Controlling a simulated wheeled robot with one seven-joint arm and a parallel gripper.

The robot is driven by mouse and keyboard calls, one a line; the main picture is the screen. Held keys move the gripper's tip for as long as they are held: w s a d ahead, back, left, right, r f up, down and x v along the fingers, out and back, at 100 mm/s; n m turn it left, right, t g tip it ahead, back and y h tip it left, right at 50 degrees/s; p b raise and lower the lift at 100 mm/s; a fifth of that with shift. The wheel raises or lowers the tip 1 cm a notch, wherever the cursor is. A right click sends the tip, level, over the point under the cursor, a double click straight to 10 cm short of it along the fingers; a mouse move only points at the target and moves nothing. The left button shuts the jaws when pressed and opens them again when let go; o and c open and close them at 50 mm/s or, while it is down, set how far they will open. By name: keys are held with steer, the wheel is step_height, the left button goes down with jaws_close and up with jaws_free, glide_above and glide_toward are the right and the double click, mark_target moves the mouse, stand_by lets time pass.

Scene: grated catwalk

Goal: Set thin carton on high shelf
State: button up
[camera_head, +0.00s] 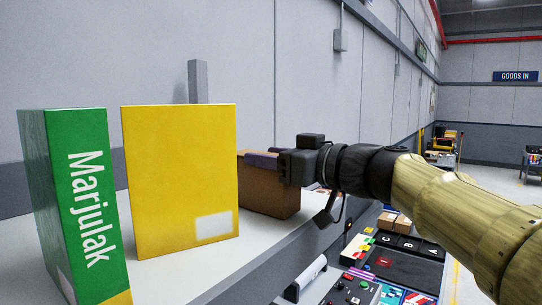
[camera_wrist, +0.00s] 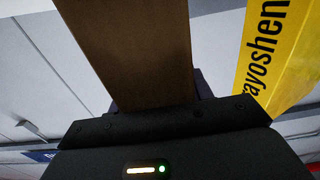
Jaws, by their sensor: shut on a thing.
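The thin brown carton (camera_head: 268,192) is upright at the high shelf (camera_head: 190,258), right of the yellow box. My gripper (camera_head: 263,160) reaches in from the right and is shut on the carton's upper part, with a dark purple finger along its top. In the head view the carton's base is at the shelf surface near the front edge; I cannot tell if it touches. The yellow box hides its left end. In the wrist view the carton (camera_wrist: 140,45) runs up from between the jaws.
A yellow box (camera_head: 180,180) stands close left of the carton; its lettered side (camera_wrist: 265,50) shows in the wrist view. A green "Marjulak" box (camera_head: 85,190) stands further left. A grey post (camera_head: 198,82) rises behind.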

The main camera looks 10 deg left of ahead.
steer(key=shift+f, duration=0.1)
steer(key=o, duration=1.2)
steer(key=shift+w, duration=0.15)
steer(key=shift+s+r, duration=0.2)
steer(key=shift+s, duration=0.1)
steer(key=shift+b+v, duration=2.85)
steer(key=shift+v, duration=3.05)
steer(key=shift+w+d+f, duration=0.1)
